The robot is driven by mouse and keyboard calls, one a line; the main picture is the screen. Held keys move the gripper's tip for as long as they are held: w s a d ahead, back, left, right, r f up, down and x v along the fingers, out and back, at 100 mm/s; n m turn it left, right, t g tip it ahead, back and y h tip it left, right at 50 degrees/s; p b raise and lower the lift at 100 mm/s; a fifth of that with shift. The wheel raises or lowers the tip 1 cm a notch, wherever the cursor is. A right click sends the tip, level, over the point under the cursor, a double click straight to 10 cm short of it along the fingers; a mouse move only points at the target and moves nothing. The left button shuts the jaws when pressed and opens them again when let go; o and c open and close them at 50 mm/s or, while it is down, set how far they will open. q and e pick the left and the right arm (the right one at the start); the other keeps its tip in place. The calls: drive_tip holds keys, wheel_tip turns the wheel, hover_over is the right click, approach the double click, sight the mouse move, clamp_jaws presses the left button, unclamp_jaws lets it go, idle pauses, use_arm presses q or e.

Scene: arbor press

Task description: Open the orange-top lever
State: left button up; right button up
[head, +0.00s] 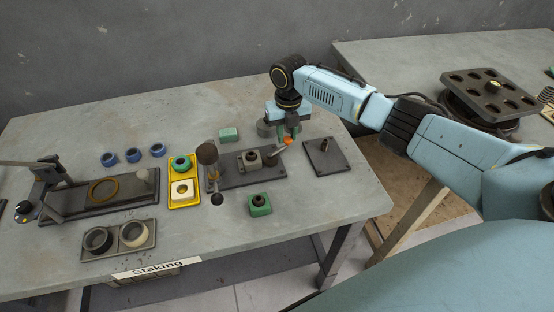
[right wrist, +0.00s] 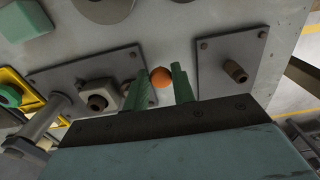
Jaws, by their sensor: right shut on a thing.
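The orange-top lever shows its orange knob (head: 288,140) at the right end of a dark base plate (head: 223,180) on the grey table. The knob also shows in the right wrist view (right wrist: 161,77), between the two green fingers. My right gripper (head: 287,130) reaches down from above at the lever, and its fingers are shut on the lever by the knob. The lever's lower part is mostly hidden in the right wrist view. My left gripper does not show in either view.
A press with a round dark head (head: 207,153) stands left of the lever. A small plate with a peg (head: 324,146) lies right of it. A green block (head: 260,204) lies in front, and a yellow tray (head: 172,204) sits further left.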

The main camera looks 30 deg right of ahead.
drive_tip(key=shift+w+a+b, duration=0.2)
drive_tip(key=shift+w+b, duration=0.4)
drive_tip(key=shift+w, duration=0.05)
drive_tip(key=shift+w+a+b, duration=0.15)
drive_tip(key=shift+w+b, duration=0.45)
drive_tip(key=shift+w+a, duration=0.1)
drive_tip(key=o, duration=0.7)
drive_tip(key=shift+a, duration=0.1)
wheel_tip(320, 180, up, 7)
drive_tip(key=p, duration=0.7)
